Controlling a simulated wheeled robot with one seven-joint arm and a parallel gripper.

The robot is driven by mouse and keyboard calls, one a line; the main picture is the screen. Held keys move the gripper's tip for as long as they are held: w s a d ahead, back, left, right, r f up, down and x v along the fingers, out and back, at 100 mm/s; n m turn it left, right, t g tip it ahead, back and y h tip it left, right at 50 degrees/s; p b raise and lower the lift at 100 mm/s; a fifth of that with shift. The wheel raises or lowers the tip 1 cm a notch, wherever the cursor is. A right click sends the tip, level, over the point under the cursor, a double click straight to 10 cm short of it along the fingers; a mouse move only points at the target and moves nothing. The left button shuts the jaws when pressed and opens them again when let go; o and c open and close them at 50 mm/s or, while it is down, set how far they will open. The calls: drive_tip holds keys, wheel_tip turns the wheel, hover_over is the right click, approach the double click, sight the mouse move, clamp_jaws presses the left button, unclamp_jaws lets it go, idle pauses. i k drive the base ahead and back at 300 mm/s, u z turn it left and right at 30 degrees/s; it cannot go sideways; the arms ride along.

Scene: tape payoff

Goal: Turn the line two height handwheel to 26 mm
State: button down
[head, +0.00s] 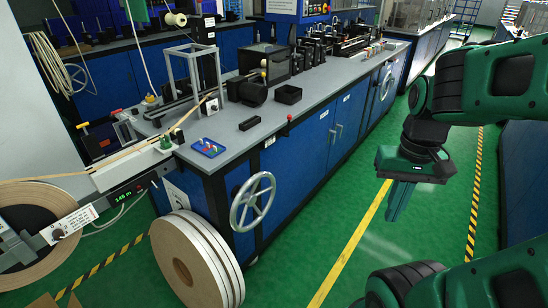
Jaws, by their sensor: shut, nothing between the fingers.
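A grey spoked handwheel (252,200) stands out from the blue front of the near end of the bench. A second, smaller-looking handwheel (386,86) is on the same bench front further back. I cannot read a label that tells which one is line two, and no millimetre scale is legible. My gripper (397,202) hangs fingers down over the green floor, right of the near handwheel and well apart from both wheels. It is shut and empty.
Large cream tape rolls (190,262) stand on the floor just left of and below the near handwheel. The long grey bench top (225,140) carries machines, a black bin (288,94) and a blue tray (208,148). The green aisle (355,200) between bench and gripper is clear.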

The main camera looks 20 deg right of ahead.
sight(249, 199)
drive_tip(key=k, duration=0.35)
drive_tip(key=z, duration=1.2)
drive_tip(key=i, duration=2.5)
drive_tip(key=u, duration=2.25)
